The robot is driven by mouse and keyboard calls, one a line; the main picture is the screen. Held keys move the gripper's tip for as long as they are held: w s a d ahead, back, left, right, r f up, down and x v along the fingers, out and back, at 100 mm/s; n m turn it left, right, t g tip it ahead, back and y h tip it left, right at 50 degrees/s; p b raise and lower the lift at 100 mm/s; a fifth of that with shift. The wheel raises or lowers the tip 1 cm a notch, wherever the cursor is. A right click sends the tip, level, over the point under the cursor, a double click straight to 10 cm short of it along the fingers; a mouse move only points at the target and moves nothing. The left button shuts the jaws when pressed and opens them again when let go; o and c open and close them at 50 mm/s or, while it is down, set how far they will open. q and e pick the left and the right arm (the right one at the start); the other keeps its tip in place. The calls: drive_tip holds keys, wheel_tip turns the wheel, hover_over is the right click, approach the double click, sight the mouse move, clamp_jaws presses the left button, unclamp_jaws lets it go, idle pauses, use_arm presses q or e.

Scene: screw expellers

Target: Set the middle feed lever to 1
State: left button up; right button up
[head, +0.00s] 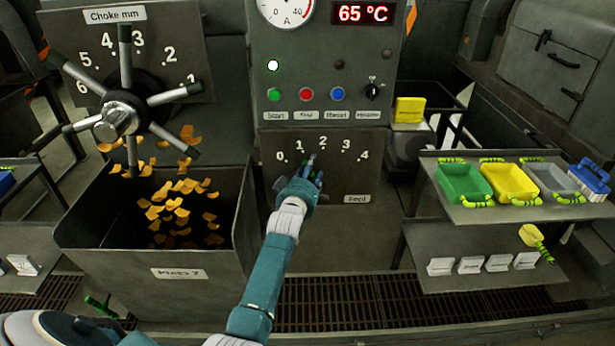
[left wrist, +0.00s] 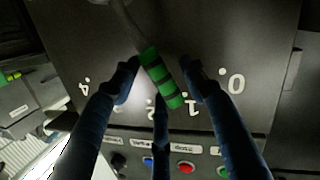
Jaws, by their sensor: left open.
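The feed lever is a thin rod with a green-and-black banded handle (left wrist: 163,80) on a dark panel (head: 343,181) labelled Feed, with marks 0 to 4. In the left wrist view, where the scale is upside down, its tip lies between marks 1 and 2, closer to 1 (left wrist: 193,109). My left gripper (head: 312,175) is at the lever. In the left wrist view its dark blue fingers (left wrist: 160,85) are spread open around the handle, with no clear grip on it. In the head view the gripper mostly hides the lever. My right gripper is not in view.
Above are coloured buttons (head: 306,95) and a 65 °C display (head: 363,13). A spoked choke wheel (head: 120,117) and a bin (head: 88,233) with orange flakes stand left. A shelf (head: 470,212) with green, yellow and grey trays stands right.

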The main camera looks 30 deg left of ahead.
use_arm(q)
drive_tip(key=v, duration=1.1)
drive_tip(key=shift+s, duration=0.4)
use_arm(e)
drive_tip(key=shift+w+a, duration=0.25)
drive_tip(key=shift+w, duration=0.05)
use_arm(q)
drive_tip(key=shift+d+f, duration=0.1)
drive_tip(key=shift+f, duration=0.05)
